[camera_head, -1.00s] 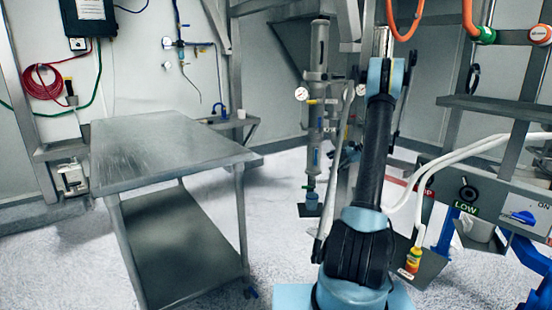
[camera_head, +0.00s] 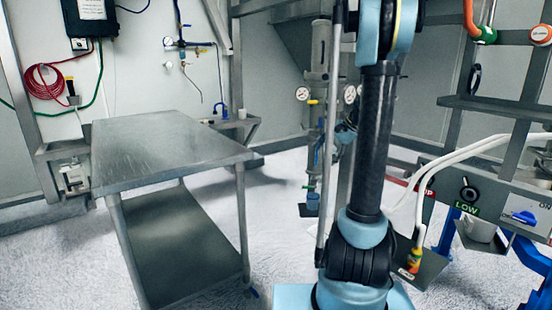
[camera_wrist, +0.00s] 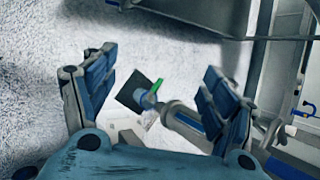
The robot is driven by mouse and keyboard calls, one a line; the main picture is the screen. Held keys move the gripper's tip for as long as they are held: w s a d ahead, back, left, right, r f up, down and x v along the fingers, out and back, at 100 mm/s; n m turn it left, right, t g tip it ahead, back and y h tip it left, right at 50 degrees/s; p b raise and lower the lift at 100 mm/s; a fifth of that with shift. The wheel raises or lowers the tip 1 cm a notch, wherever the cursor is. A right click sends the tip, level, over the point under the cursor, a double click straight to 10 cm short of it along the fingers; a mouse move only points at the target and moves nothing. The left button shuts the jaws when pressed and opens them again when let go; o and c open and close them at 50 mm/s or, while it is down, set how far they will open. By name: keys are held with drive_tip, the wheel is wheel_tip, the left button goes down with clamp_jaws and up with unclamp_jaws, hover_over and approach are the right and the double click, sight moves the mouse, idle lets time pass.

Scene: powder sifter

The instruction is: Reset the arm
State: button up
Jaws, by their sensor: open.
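My gripper (camera_wrist: 150,90) is open in the wrist view, its two blue-padded fingers spread wide with nothing held between them. Beyond the fingers, and apart from them as far as I can tell, are a grey cylinder with a green lever (camera_wrist: 157,86) and a dark square plate (camera_wrist: 133,92) near the speckled floor. In the head view my arm rises from its base at the lower right, and its upper end runs out of the top of the picture.
A bare steel table (camera_head: 165,150) with a lower shelf stands at the left.

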drive_tip(key=s+a+r+n+h, duration=0.1)
drive_tip(key=s+a+n+h, duration=0.15)
drive_tip(key=s, duration=0.85)
drive_tip(key=s+f+n+h, duration=0.2)
drive_tip(key=s+f+n, duration=0.2)
drive_tip(key=s, duration=0.9)
drive_tip(key=s+d+f+n+h, duration=0.1)
drive_tip(key=s+f+n, duration=0.3)
drive_tip(key=s, duration=0.9)
wheel_tip(320, 180, down, 3)
drive_tip(key=shift+d+f+n+h, duration=0.1)
drive_tip(key=shift+d+n+h, duration=0.2)
drive_tip(key=shift+h, duration=0.55)
drive_tip(key=shift+w+f, duration=0.2)
drive_tip(key=shift+w, duration=0.25)
